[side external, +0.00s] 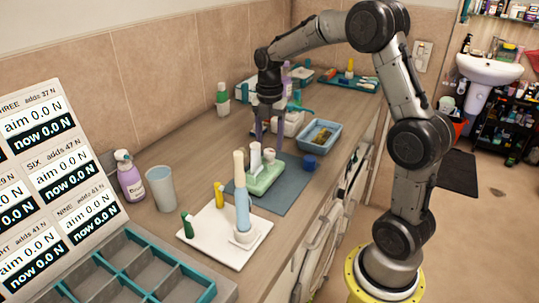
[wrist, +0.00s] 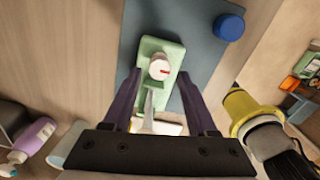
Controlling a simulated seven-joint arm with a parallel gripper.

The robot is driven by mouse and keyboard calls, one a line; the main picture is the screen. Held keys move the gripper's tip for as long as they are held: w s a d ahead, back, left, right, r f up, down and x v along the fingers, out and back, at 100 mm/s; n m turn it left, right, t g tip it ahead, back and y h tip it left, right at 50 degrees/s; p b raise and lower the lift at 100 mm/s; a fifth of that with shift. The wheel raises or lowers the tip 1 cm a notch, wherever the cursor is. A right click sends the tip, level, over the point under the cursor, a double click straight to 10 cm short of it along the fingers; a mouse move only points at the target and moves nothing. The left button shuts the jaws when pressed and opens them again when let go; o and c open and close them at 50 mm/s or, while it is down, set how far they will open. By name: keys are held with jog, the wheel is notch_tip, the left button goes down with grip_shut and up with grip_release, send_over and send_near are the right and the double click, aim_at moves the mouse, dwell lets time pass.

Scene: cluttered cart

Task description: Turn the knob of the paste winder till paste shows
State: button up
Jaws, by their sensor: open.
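The paste winder has a green base (side external: 265,182) standing on a grey-blue mat; its base also shows in the wrist view (wrist: 152,47). Its white round knob (wrist: 160,67) has a red mark on its face pointing right in the wrist view. A pale, narrow piece (wrist: 149,102) extends from it toward my wrist, partly hidden by the gripper mount. I cannot make out any paste. My gripper (wrist: 159,77), with purple fingers, is open. In the wrist view the fingers lie on either side of the knob; the side view shows the gripper (side external: 267,135) above and behind the winder, apart from it.
A blue cap (side external: 309,162) sits right of the winder on the mat. A white board (side external: 205,238) in front holds a tall blue-and-cream piece (side external: 242,200) and small bottles. A blue tray (side external: 336,143) stands behind. A cup (side external: 163,188) and pump bottle stand left.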

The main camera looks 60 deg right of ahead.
aim_at(269, 156)
jog(key=n, duration=0.3)
jog(key=shift+n, duration=0.3)
jog(key=shift+f, duration=0.15)
jog(key=shift+f, duration=1.1)
